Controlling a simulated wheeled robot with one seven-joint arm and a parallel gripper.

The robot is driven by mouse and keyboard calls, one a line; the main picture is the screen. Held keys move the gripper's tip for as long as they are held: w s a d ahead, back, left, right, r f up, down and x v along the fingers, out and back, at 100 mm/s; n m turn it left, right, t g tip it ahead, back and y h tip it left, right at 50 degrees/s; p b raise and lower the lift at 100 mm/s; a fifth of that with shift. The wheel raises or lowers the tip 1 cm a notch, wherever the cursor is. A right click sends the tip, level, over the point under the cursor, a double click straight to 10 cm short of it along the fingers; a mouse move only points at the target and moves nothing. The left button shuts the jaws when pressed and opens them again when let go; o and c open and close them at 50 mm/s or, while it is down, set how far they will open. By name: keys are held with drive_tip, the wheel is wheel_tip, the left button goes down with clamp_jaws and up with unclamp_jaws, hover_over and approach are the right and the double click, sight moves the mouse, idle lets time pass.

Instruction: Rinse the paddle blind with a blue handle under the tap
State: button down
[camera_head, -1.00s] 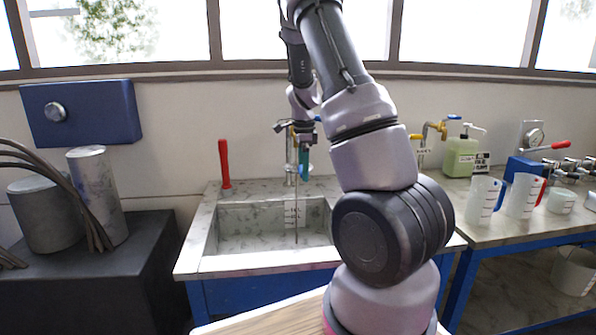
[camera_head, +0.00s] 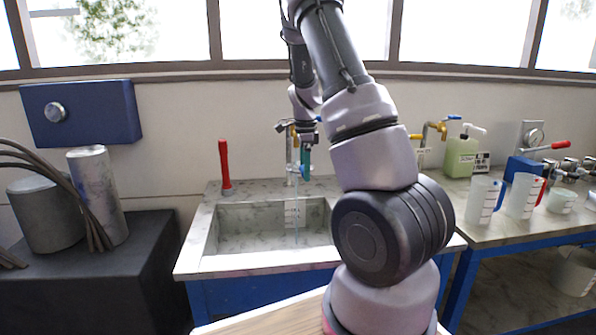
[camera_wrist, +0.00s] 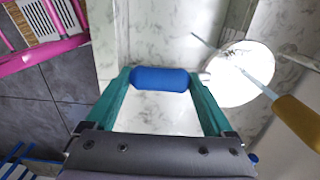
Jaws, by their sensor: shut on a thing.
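My gripper (camera_head: 305,158) is above the back of the stone sink (camera_head: 225,258), close to the tap (camera_head: 289,165). In the wrist view its teal fingers (camera_wrist: 160,79) are shut on the blue handle (camera_wrist: 148,77) of the paddle blind. The pale round disc (camera_wrist: 238,80) of the blind sticks out to the right of the fingers. The brass tap spout (camera_wrist: 297,122) is beside it, and a thin water stream (camera_wrist: 262,84) crosses the disc. In the head view a pale blue stream (camera_head: 296,222) falls into the sink; the disc is too small to make out there.
A red lever (camera_head: 224,165) stands at the sink's back left. Right of the sink are a green soap bottle (camera_head: 460,158), another tap (camera_head: 437,128) and measuring jugs (camera_head: 482,200). Metal cylinders (camera_head: 97,195) stand on a dark block at left.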

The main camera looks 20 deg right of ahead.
drive_tip(key=s, duration=0.8)
drive_tip(key=shift+d, duration=0.4)
idle(1.2)
drive_tip(key=shift+r, duration=0.1)
drive_tip(key=s+r, duration=0.3)
drive_tip(key=s, duration=0.2)
drive_tip(key=shift+d+r, duration=0.25)
drive_tip(key=shift+r, duration=0.15)
drive_tip(key=shift+w, duration=0.1)
idle(0.6)
